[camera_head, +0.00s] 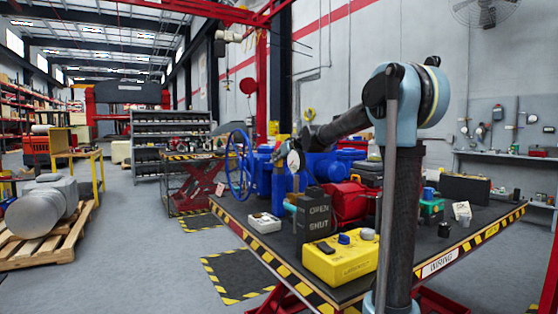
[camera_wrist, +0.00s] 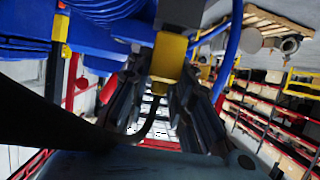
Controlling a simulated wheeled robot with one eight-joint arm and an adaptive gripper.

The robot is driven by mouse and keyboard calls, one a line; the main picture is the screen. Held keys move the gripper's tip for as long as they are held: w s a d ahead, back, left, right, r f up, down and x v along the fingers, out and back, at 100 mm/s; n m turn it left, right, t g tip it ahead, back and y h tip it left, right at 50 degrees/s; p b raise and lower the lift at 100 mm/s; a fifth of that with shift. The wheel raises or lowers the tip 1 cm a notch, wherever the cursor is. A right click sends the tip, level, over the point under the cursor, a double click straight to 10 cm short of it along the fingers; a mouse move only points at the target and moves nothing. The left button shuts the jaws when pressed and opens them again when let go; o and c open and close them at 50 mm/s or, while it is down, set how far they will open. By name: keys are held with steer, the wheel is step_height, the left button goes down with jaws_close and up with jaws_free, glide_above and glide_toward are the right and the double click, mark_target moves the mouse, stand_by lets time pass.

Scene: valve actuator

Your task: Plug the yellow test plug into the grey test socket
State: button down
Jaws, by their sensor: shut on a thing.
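In the wrist view my gripper (camera_wrist: 163,78) is shut on the yellow test plug (camera_wrist: 168,56), which sits between the fingertips. A black cable (camera_wrist: 150,122) curves back from the plug between the fingers. A dark grey block (camera_wrist: 181,14), probably the grey test socket, is straight beyond the plug's far end. The two look close or touching; I cannot tell whether the plug is inside. In the head view my arm reaches left over the table to the blue valve actuator (camera_head: 322,166). The plug and socket cannot be made out there.
Blue actuator parts (camera_wrist: 105,12) and a blue handwheel (camera_head: 238,163) are close to my gripper. A dark "OPEN SHUT" box (camera_head: 313,212), a yellow control box (camera_head: 340,260) and a red machine (camera_head: 347,202) crowd the table (camera_head: 268,240). Open floor (camera_head: 150,245) lies left.

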steer(key=shift+f, duration=0.25)
steer(key=c, duration=1.3)
jaws_free()
steer(key=shift+c, duration=0.2)
steer(key=shift+r, duration=0.15)
step_height(320, 180, up, 10)
steer(key=shift+f, duration=0.2)
